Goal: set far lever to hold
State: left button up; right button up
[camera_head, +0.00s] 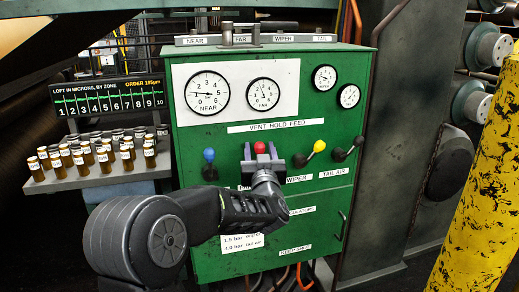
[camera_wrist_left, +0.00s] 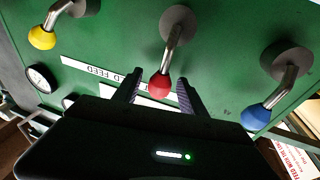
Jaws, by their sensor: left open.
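The red-knobbed lever (camera_head: 260,147) is second from the left in the row on the green panel. Its own label is hidden behind my left arm; the dial above it reads FAR. My left gripper (camera_head: 261,154) is open in front of this lever, one finger on either side of the red knob. In the left wrist view the red knob (camera_wrist_left: 160,84) sits between the open fingers (camera_wrist_left: 157,88), with a gap on each side. The lever's pivot is hidden in the head view. A strip reading VENT HOLD FEED (camera_head: 277,126) runs above the levers. My right gripper is not in view.
A blue-knobbed lever (camera_head: 209,155) stands close on the left. A yellow-knobbed lever (camera_head: 319,146) and a black lever (camera_head: 358,141) lean right. Several small jars stand on a shelf (camera_head: 98,179) at left. A yellow post (camera_head: 484,190) stands at right.

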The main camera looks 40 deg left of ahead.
aim_at(260, 152)
pick_arm(q)
jog(key=v, duration=0.7)
dwell(0.4)
